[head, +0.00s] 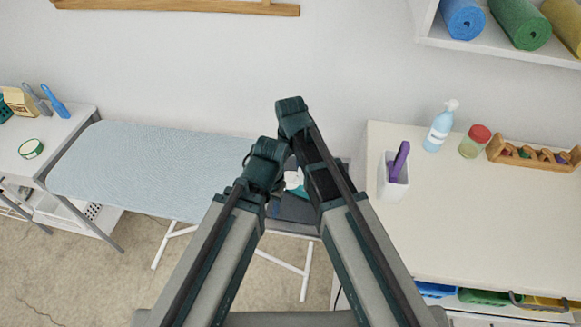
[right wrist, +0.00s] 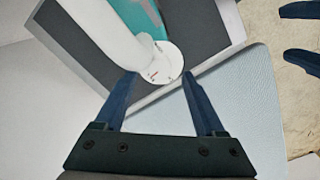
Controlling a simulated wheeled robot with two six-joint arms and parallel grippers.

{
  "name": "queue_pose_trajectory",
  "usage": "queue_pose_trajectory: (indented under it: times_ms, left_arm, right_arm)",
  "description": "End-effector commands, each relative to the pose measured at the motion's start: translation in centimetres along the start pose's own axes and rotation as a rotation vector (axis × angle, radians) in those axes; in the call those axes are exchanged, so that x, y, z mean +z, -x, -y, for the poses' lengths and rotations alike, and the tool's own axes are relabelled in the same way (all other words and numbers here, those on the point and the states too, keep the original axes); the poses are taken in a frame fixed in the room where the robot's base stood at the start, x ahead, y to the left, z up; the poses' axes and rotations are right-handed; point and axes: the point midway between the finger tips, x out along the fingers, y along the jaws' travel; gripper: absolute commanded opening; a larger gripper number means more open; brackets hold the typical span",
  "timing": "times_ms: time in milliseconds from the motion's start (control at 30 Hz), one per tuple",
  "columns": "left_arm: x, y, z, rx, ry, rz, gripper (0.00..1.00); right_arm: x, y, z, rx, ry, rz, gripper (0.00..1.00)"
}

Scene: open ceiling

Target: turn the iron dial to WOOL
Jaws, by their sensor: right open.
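The iron (right wrist: 120,40) is white with a teal part and lies on a dark grey rest pad (right wrist: 215,25) in the right wrist view. Its round white dial (right wrist: 164,66) bears small marks, one reddish; the lettering is too small to read. My right gripper (right wrist: 160,76) is open, its two blue fingertips on either side of the dial with gaps visible. In the head view, a small white and teal part of the iron (head: 294,182) shows between my arms, which hide the rest. My left gripper (right wrist: 302,36) shows two separated fingertips at the right edge of the wrist view, empty.
The light blue ironing board (head: 150,165) extends left of my arms. A white counter (head: 470,220) at right holds a white cup (head: 394,180), a spray bottle (head: 439,128), a red-lidded jar (head: 475,142) and a wooden rack (head: 530,155). A side table (head: 60,135) stands far left.

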Motion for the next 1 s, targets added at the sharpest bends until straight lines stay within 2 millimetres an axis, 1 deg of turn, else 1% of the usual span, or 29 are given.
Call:
queue_pose_trajectory:
  times_ms: [33,500,600,767,1000]
  left_arm:
    - [0.1,1.4,0.1,0.0,0.0,0.0,0.5]
    - [0.5,8.6,0.8,0.0,-0.001,0.0,0.5]
    - [0.6,9.9,0.9,0.0,-0.002,0.0,0.5]
    - [0.7,11.0,1.1,0.0,-0.002,0.0,0.5]
    - [0.7,11.0,1.1,0.0,-0.002,0.0,0.5]
  right_arm:
    - [0.0,1.4,0.0,0.0,0.0,0.0,0.72]
    - [0.0,8.7,0.0,0.0,0.0,0.0,0.72]
    - [0.0,10.0,0.0,0.0,0.0,0.0,0.72]
    - [0.0,11.1,0.0,0.0,0.0,0.0,0.72]
    - [0.0,11.1,0.0,0.0,0.0,0.0,0.72]
